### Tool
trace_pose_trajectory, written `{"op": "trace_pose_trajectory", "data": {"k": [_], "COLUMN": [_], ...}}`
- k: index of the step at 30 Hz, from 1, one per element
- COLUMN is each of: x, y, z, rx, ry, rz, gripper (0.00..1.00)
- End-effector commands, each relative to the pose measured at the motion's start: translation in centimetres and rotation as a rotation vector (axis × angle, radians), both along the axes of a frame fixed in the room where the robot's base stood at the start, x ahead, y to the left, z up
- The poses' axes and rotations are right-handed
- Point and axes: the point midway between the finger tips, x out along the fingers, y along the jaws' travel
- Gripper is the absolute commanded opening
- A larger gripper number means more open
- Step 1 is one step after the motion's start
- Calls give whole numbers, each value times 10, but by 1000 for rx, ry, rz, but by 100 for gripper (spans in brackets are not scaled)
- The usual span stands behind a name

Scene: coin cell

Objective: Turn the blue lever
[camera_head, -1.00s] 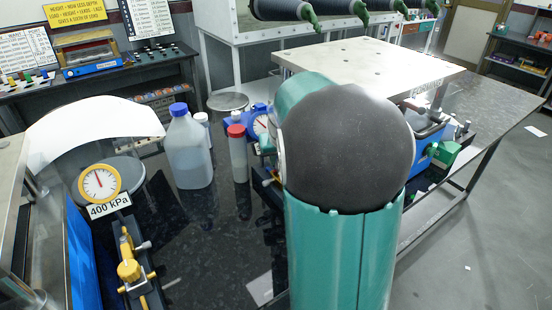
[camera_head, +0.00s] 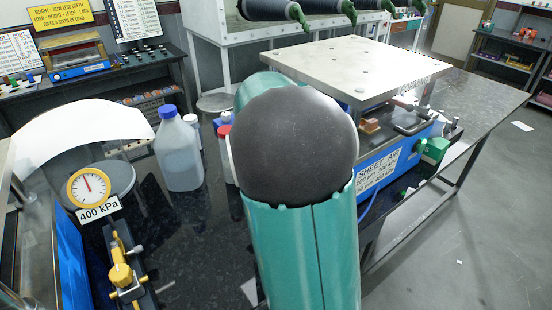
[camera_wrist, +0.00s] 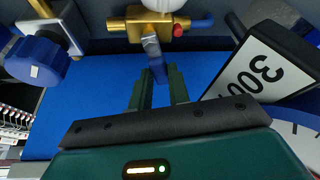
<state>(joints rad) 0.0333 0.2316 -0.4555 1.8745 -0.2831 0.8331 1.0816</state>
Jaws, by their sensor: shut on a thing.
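In the wrist view the blue lever (camera_wrist: 158,70) hangs by a grey metal stem from a brass valve body (camera_wrist: 146,23). My gripper (camera_wrist: 158,80) is shut on the lever's blue end, with a green finger on each side. The valve has a red piece and a blue end on its right. In the head view my arm fills the middle and hides the gripper and the lever.
A blue knob (camera_wrist: 38,60) is at upper left. In the head view, a white plate (camera_head: 355,65) tops a blue machine (camera_head: 400,160); a bottle (camera_head: 178,155) and 400 kPa gauge (camera_head: 89,187) stand left.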

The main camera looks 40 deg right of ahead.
Motion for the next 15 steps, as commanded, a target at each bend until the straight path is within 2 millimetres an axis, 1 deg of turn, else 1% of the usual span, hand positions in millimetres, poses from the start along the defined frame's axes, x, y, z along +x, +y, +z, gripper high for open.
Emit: {"op": "trace_pose_trajectory", "data": {"k": [6,15], "x": [-4,-8], "y": [0,0], "z": [0,0], "rx": [1,2], "ry": [1,1], "rz": [-146,-249], "gripper": [0,0]}}
